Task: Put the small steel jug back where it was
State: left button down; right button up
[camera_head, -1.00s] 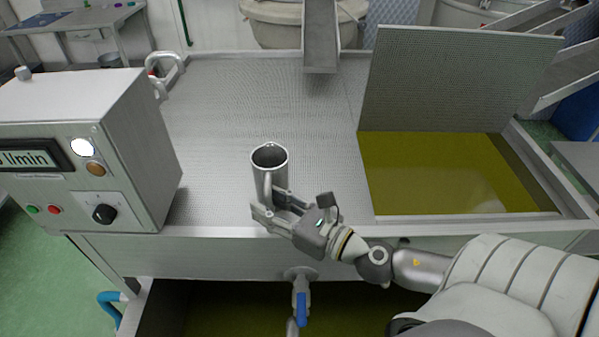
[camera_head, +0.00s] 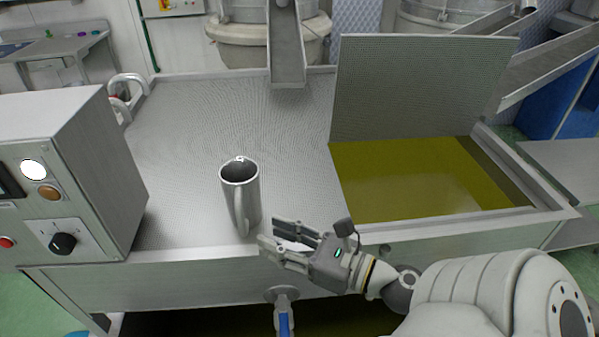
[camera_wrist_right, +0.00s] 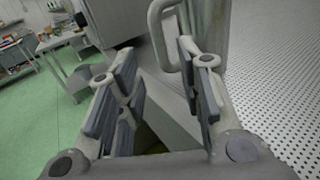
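The small steel jug (camera_head: 246,202) stands upright on the perforated steel top (camera_head: 190,130) of the tank, near its front edge. Its handle faces the front. My right gripper (camera_head: 268,245) is open and empty, just in front and to the right of the jug, apart from it. In the right wrist view the jug (camera_wrist_right: 205,30) and its handle show at the top, beyond the open fingers of the right gripper (camera_wrist_right: 160,85). My left gripper is not in view.
A control box (camera_head: 75,170) with knob and lamps stands left of the jug. Right of it, an open hatch shows yellow-green oil (camera_head: 410,180), with its raised perforated lid (camera_head: 420,90) behind. A metal chute (camera_head: 286,45) ends above the back. The top behind the jug is clear.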

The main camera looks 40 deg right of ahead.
jog(key=shift+v, duration=2)
jog(key=shift+r, duration=0.15)
